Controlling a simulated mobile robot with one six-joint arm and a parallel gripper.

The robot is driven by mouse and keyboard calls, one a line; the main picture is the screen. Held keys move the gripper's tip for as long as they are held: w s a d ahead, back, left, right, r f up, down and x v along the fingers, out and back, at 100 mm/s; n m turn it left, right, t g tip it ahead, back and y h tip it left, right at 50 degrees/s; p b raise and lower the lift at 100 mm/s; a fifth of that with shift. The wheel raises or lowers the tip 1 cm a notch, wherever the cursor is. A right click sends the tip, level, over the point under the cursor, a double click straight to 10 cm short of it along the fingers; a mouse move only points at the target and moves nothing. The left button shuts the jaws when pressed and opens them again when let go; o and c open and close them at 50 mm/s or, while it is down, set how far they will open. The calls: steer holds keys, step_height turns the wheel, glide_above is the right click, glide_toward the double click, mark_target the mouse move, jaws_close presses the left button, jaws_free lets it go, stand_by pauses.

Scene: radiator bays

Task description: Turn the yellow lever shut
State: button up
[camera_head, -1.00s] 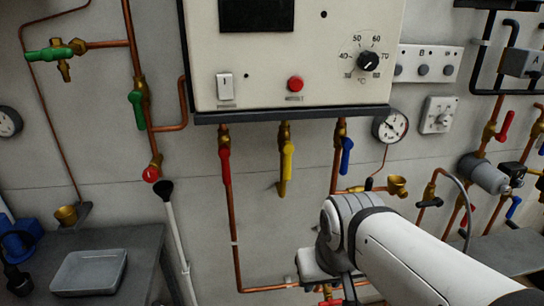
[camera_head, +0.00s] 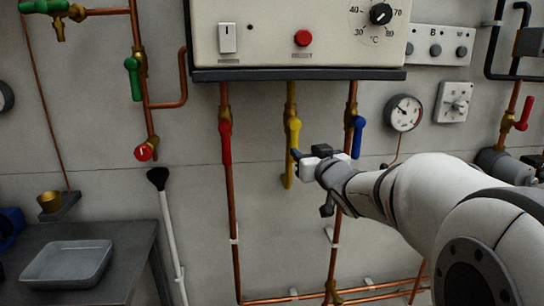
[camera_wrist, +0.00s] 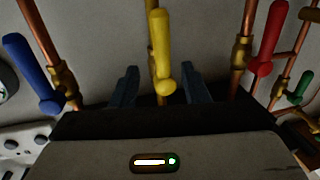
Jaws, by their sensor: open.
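The yellow lever (camera_head: 295,136) hangs down along its brass valve and pipe stub, under the control box in the head view. In the wrist view the yellow lever (camera_wrist: 160,50) stands in the middle, in line with the pipe behind it. My gripper (camera_head: 298,155) is at the lever's lower part, reaching in from the right. In the wrist view my gripper (camera_wrist: 159,72) is open, one dark finger on each side of the lever. I cannot tell how deep the lever sits between the fingers, and no contact shows.
A red lever (camera_head: 226,142) hangs to the left and a blue lever (camera_head: 358,136) to the right, close to my gripper. The control box (camera_head: 295,35) is above. A gauge (camera_head: 403,113) is further right. A bench with a grey tray (camera_head: 67,263) stands at lower left.

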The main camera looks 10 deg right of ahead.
mark_target(296, 144)
steer(key=shift+w+a, duration=0.15)
steer(key=shift+w, duration=0.2)
steer(key=w, duration=0.2)
steer(key=w+a, duration=0.1)
steer(key=w, duration=0.4)
steer(key=shift+a, duration=0.25)
jaws_close()
